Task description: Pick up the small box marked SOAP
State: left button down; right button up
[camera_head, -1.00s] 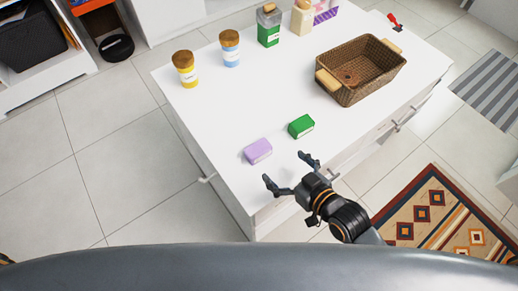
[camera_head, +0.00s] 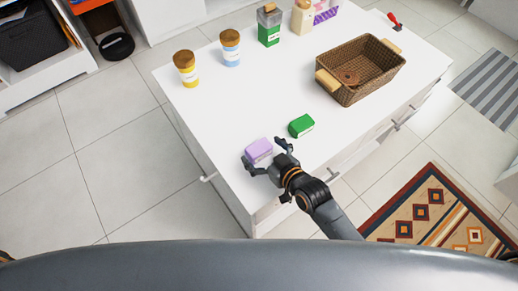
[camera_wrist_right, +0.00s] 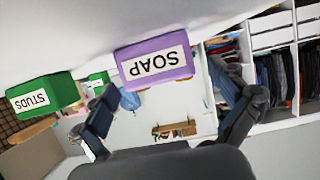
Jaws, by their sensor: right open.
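The small purple box marked SOAP (camera_head: 258,150) lies on the white island top near its front edge. Its label reads upside down in the right wrist view (camera_wrist_right: 154,64). My right gripper (camera_head: 264,157) is open, with its fingers on either side of the purple box. In the wrist view the gripper (camera_wrist_right: 170,95) shows its two fingers apart, with the box ahead between them. I cannot tell whether either finger touches it. My left gripper is not in view.
A green box marked STUDS (camera_wrist_right: 38,98) lies close beside the soap box, also in the head view (camera_head: 301,125). A wicker basket (camera_head: 346,97) stands further right. Jars (camera_head: 185,69) and other containers line the back. The island's middle is clear.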

jog(key=c, duration=1.2)
jog(key=shift+c, duration=0.2)
jog(key=shift+r, duration=0.15)
